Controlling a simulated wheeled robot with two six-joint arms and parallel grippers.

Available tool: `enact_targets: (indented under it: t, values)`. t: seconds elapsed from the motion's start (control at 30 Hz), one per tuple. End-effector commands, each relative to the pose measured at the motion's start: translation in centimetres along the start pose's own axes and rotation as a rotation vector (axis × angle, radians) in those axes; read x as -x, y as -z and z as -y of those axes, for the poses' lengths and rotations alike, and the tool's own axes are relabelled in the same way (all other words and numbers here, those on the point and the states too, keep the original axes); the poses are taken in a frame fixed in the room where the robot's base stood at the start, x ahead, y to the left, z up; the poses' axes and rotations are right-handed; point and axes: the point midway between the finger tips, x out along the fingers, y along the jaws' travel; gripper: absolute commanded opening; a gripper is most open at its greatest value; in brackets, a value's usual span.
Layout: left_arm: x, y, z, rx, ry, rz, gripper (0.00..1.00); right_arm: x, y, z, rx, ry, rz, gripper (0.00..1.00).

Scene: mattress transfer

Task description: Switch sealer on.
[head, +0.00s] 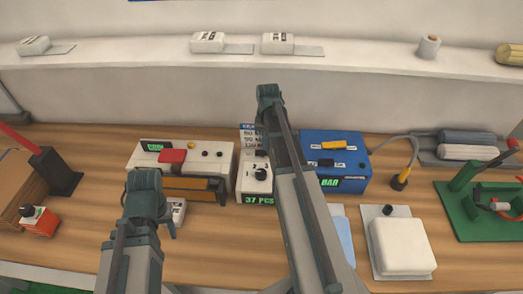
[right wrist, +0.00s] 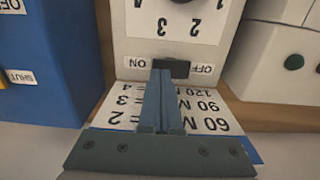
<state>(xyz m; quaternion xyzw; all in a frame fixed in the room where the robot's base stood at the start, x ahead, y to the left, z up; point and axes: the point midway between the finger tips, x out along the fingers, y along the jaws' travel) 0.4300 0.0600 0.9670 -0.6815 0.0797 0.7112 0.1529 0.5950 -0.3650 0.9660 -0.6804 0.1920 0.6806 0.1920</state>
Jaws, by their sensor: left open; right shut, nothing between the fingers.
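A narrow white box with a dial (head: 256,188) and a "37 PCS" display stands mid-bench, partly hidden by my right arm. I take it as the sealer's control box, though no label confirms this. In the right wrist view its face (right wrist: 130,48) appears upside down, with a black switch (right wrist: 172,68) between ON and OFF. My right gripper (right wrist: 162,76) is shut and empty, its tips at the switch's edge; I cannot tell whether they touch. In the head view its fingers are hidden. My left gripper (head: 168,222) is open and empty in front of a white machine (head: 222,150).
A blue box (head: 345,180) stands to the right, close to the control box. A white pad (head: 402,247), a yellow-tipped hose (head: 401,180) and a green press (head: 462,205) are farther right.

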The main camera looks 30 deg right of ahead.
Motion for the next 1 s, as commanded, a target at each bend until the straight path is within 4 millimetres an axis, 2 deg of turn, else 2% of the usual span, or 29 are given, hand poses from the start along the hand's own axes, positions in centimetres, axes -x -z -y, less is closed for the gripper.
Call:
enact_targets:
  t: [0.03,0.7,1.0]
  values:
    - [0.8,-0.1,0.1,0.0,0.0,0.0,0.5,0.8,0.0,0.0,0.0,0.0,0.0,0.0]
    - [5.8,-0.3,0.6,-0.002,0.0,0.0,0.5,5.9,0.0,0.0,0.0,0.0,0.0,0.0]
    - [5.9,-0.3,0.6,-0.002,0.0,0.0,0.5,5.9,0.0,0.0,0.0,0.0,0.0,0.0]
